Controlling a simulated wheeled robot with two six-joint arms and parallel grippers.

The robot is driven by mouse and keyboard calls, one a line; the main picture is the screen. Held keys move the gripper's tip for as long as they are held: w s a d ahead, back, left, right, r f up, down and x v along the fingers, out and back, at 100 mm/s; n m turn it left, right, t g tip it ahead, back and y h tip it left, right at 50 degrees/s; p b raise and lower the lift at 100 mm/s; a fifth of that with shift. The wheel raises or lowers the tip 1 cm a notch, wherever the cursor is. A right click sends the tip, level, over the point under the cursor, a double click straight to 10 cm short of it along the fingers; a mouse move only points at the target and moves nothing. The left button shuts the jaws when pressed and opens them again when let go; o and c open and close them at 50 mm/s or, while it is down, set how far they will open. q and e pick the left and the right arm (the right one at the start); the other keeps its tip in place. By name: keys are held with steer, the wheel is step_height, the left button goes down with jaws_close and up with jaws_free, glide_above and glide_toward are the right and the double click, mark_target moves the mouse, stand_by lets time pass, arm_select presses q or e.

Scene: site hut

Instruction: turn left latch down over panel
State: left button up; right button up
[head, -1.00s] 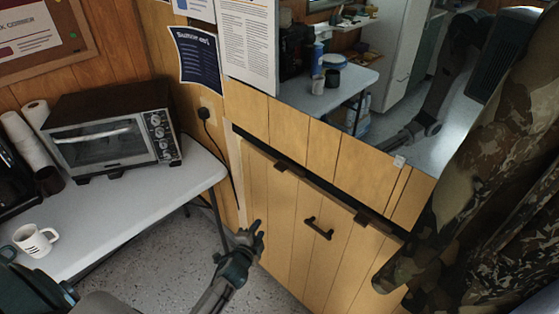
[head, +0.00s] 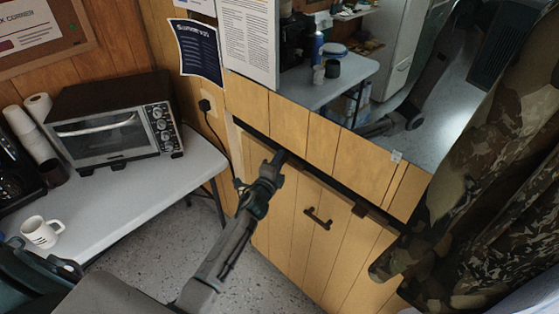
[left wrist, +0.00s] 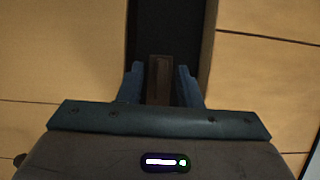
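The wooden panel (head: 298,235) is set in the plank wall below a dark gap, with a dark handle (head: 319,218) on it. The left latch (left wrist: 159,80) is a small brown block. In the left wrist view it lies lengthwise along the dark gap, between my fingers. My left gripper (head: 276,163) is at the panel's upper left edge and hides most of this latch in the head view. Its fingers (left wrist: 160,87) are open, one on each side of the latch, with narrow gaps showing. A right latch (head: 360,210) sits further right along the gap. My right gripper is out of view.
A white table (head: 150,205) with a toaster oven (head: 110,125) and a mug (head: 40,232) stands at left. A camouflage curtain (head: 480,170) hangs at right. A mirror-like pane (head: 350,80) is above the panel.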

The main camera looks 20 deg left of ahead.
arm_select(q)
steer(key=shift+w, duration=0.4)
steer(key=shift+c, duration=0.4)
